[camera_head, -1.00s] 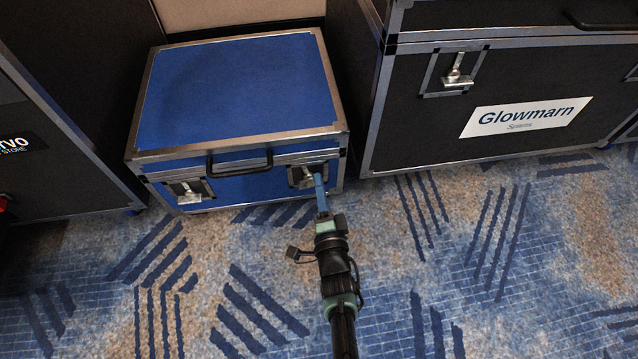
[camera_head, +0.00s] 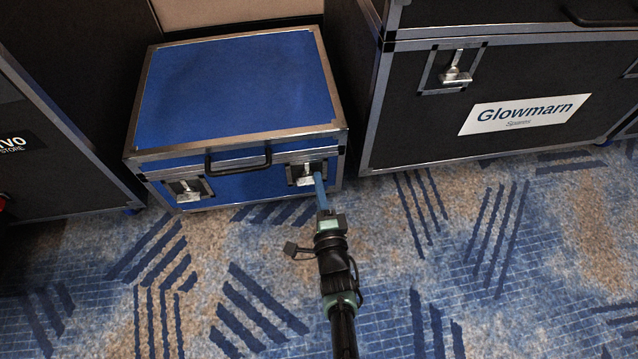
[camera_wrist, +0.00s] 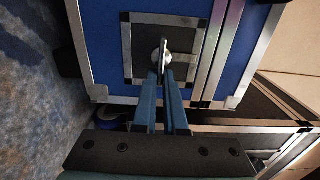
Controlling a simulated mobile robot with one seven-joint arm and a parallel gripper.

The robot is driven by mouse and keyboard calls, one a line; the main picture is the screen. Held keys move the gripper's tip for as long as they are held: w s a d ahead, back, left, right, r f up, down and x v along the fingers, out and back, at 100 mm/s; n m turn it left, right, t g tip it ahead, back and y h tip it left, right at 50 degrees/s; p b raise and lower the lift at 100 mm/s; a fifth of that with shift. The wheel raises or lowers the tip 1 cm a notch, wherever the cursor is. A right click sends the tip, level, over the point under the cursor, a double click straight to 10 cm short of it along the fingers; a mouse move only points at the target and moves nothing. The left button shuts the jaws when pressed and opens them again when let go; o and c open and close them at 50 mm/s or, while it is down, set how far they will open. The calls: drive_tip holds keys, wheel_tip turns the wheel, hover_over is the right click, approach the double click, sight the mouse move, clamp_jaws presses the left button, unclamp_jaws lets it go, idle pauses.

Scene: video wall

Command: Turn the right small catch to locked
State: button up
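The blue case (camera_head: 240,85) stands on the carpet with its lid closed. Its front has a left small catch (camera_head: 184,188) and a right small catch (camera_head: 305,175), each a silver piece on a dark, metal-framed plate. My gripper (camera_head: 319,178) reaches the right catch from the front. In the wrist view the catch's silver turning piece (camera_wrist: 162,53) stands between the tips of my two blue fingers (camera_wrist: 160,72). The fingers are close together on it, with a narrow gap between them further back. The fingertips partly hide the lower part of the catch.
A black handle (camera_head: 238,161) sits between the two catches. A large dark Glowmarn case (camera_head: 420,130) with its own latch (camera_head: 455,75) stands close on the right. Another dark case (camera_head: 60,140) stands on the left. The carpet in front is clear.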

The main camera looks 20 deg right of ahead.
drive_tip(key=o, duration=0.4)
drive_tip(key=p+v, duration=0.6)
drive_tip(key=v, duration=0.7)
